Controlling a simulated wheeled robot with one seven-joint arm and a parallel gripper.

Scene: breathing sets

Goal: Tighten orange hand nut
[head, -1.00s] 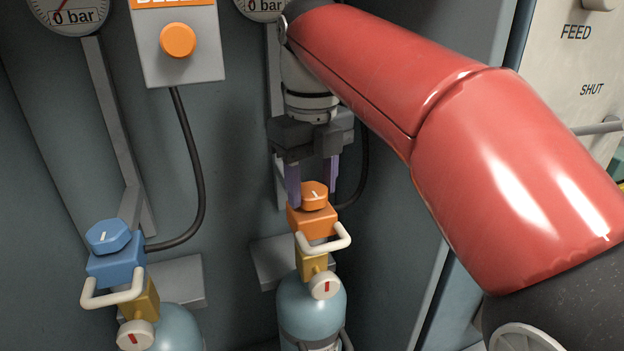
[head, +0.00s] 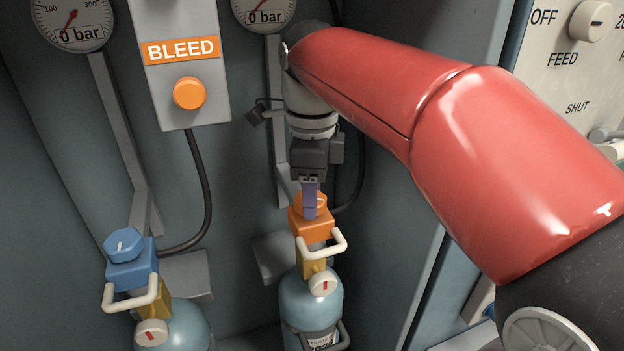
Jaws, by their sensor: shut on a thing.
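The orange hand nut (head: 323,200) sits on top of an orange block (head: 312,228) above the right-hand cylinder (head: 308,304). My gripper (head: 309,205) comes down from above and is shut on the nut. The gripper is seen edge-on, so one purple finger covers part of the nut and the far finger is hidden. The nut's white mark is not visible behind the finger.
A white handle (head: 325,246) juts out below the orange block. At the left stands another cylinder (head: 178,326) with a blue nut (head: 124,245). A BLEED box (head: 184,85) and gauges hang behind. A control panel (head: 575,70) is at the right.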

